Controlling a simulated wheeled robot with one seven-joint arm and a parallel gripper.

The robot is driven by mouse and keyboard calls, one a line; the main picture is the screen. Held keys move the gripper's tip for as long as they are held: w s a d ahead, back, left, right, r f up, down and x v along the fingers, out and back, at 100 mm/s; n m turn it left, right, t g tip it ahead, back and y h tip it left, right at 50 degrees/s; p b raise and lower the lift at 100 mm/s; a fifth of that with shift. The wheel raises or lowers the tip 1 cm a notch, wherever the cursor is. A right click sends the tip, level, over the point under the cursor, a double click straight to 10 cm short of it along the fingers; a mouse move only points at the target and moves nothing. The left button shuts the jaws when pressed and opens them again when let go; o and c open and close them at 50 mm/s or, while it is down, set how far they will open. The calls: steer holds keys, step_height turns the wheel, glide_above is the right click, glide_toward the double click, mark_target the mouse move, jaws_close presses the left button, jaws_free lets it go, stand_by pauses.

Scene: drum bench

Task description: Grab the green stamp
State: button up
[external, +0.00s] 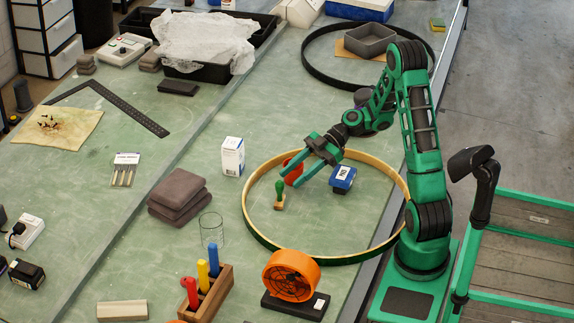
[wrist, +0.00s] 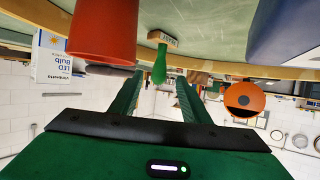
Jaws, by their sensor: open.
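The green stamp (external: 280,194) stands on the bench inside a wooden drum hoop (external: 249,222), its green handle up and its base tan. My gripper (external: 306,182) is open and empty, just right of the stamp, with its fingers angled down to the left. In the wrist view the stamp (wrist: 160,62) appears upside down, beyond and between my two fingers (wrist: 160,88). A red object (external: 292,171) sits behind my fingers and partly hidden by them; it looms large at upper left in the wrist view (wrist: 103,30).
A blue box (external: 342,179) stands close right of my fingers inside the hoop. A white bulb box (external: 232,156) stands outside the hoop at left. A clear glass (external: 211,231), a wooden holder (external: 209,298) and an orange round thing (external: 291,275) are nearer the front. The hoop's front interior is clear.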

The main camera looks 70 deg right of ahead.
mark_target(279, 194)
steer(key=shift+x, duration=3.25)
steer(key=shift+w+d, duration=0.1)
steer(key=shift+c, duration=0.6)
jaws_close()
